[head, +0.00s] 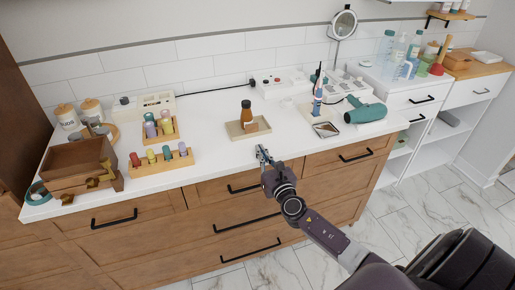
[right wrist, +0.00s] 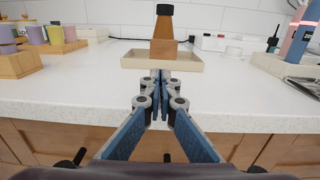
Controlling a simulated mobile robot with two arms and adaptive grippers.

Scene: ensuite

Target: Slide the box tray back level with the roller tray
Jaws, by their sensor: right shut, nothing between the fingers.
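A shallow beige tray (head: 252,136) with an amber, black-capped bottle (head: 246,112) standing in it sits mid-counter. It also shows straight ahead in the right wrist view (right wrist: 190,63). No tray in view is clearly marked as the box tray. A light wooden roller holder (head: 160,168) with several coloured rollers is to its left; a second holder with pastel rollers (head: 160,129) stands behind that one. My right gripper (head: 262,153) is shut and empty over the counter's front edge, its tips (right wrist: 161,76) close to the tray's front wall; contact is unclear. My left gripper is not in view.
A wooden box (head: 75,170) stands at the counter's left end. Right of the tray are a phone-like item (head: 326,129), a teal hair dryer (head: 366,111) and an upright toothbrush-like item (head: 318,98). White counter is bare directly behind the tray.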

